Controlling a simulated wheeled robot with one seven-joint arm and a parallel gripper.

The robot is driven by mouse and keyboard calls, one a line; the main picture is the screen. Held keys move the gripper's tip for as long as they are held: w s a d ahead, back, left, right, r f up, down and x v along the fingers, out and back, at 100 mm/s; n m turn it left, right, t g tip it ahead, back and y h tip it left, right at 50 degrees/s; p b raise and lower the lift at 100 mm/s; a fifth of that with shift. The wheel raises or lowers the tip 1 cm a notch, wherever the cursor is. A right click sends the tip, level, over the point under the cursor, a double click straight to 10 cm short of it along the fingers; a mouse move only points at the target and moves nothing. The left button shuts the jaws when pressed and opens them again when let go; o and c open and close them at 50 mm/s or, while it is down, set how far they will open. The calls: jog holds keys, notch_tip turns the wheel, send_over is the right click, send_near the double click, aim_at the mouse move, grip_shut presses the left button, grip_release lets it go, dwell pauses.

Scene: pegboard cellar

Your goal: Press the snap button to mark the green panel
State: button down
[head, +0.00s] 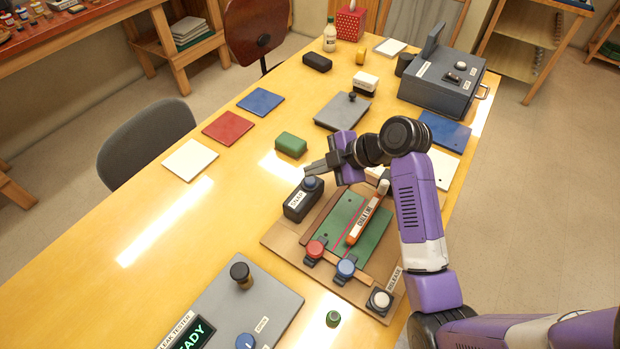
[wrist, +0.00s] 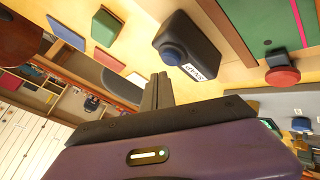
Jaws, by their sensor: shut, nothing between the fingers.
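The snap button is a blue cap (head: 310,183) on a black box (head: 299,206) with a white label, at the left of the wooden fixture. The wrist view shows the blue cap (wrist: 173,55) and the box (wrist: 196,45) too. The green panel (head: 343,216) lies in the fixture, with a thin red line along it and an orange bar (head: 365,217) lettered like "chalk line" across it. My gripper (head: 308,169) is shut and empty, its fingertips close to the blue cap. In the wrist view, my gripper (wrist: 159,80) is just short of the cap with a gap between.
Red (head: 315,248) and blue (head: 345,267) knobs sit at the fixture's front edge, with a release button (head: 380,299) at its corner. A green block (head: 291,144) lies behind the snap box. A grey leak tester (head: 252,300) stands at front left.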

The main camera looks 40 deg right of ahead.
aim_at(314, 180)
jog(key=shift+r+p, duration=1.65)
jog(key=shift+r, duration=0.7)
jog(key=shift+w+d+m, duration=0.1)
jog(key=shift+w+m, duration=0.05)
jog(key=shift+m, duration=0.15)
jog(key=w+d+r+m+t+h, duration=0.2)
jog(key=d+r+m+t+h, duration=0.35)
jog(key=m, duration=0.35)
jog(key=s+a+f+m+b, duration=0.1)
jog(key=s+a+b, duration=0.1)
jog(key=s+a, duration=0.5)
jog(key=s+a+f+m+y+b, duration=0.1)
jog(key=s+a, duration=0.6)
jog(key=s, duration=0.8)
jog(key=s+a+f+m+y+b, duration=0.1)
jog(key=s+a+f+m+b, duration=0.1)
jog(key=s+a, duration=0.6)
jog(key=s+f+t, duration=0.1)
jog(key=s, duration=0.2)
jog(key=shift+f+b, duration=0.25)
jog(key=shift+b, duration=0.15)
